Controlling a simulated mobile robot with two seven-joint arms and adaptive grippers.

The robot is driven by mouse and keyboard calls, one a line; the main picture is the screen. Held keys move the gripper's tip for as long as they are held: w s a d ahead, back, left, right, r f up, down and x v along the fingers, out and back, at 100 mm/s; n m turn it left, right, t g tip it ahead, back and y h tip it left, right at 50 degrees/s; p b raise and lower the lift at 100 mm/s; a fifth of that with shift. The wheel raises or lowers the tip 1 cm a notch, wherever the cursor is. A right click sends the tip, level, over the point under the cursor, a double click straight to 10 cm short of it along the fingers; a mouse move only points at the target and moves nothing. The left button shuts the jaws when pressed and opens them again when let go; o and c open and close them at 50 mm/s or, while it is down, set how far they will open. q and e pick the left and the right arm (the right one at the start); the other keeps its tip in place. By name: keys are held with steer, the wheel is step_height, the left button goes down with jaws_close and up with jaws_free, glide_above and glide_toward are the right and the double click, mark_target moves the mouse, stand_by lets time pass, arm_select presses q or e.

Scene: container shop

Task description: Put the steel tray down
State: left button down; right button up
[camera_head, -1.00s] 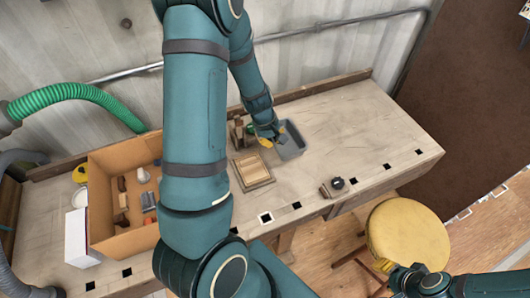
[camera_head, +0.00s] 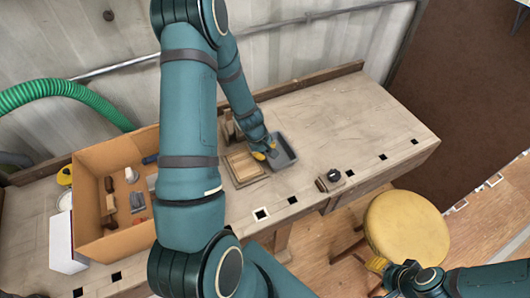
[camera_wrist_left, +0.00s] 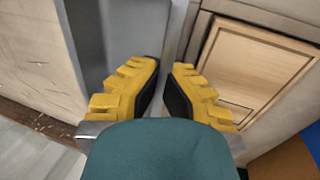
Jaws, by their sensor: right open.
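The steel tray (camera_head: 291,146) is a shallow grey rectangular tray at the middle of the workbench, right of a small wooden tray (camera_head: 246,166). My left gripper (camera_head: 268,149) is at its left edge. In the left wrist view the yellow fingers (camera_wrist_left: 167,82) straddle the wall of the steel tray (camera_wrist_left: 130,30), with one finger inside and one outside, and look closed on it. The tray looks level, at or very near the bench top; its underside is hidden. My right gripper (camera_head: 378,265) is open and empty beside the stool, partly in view.
An open cardboard box (camera_head: 88,205) with several small items stands at the left of the workbench (camera_head: 350,115). A small black object (camera_head: 333,175) lies near the front edge. The bench right of the tray is clear. A round yellow stool (camera_head: 407,228) stands in front.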

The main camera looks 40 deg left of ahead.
arm_select(q)
steer(key=c, duration=1.4)
jaws_free()
steer(key=shift+c, duration=0.2)
steer(key=o, duration=0.3)
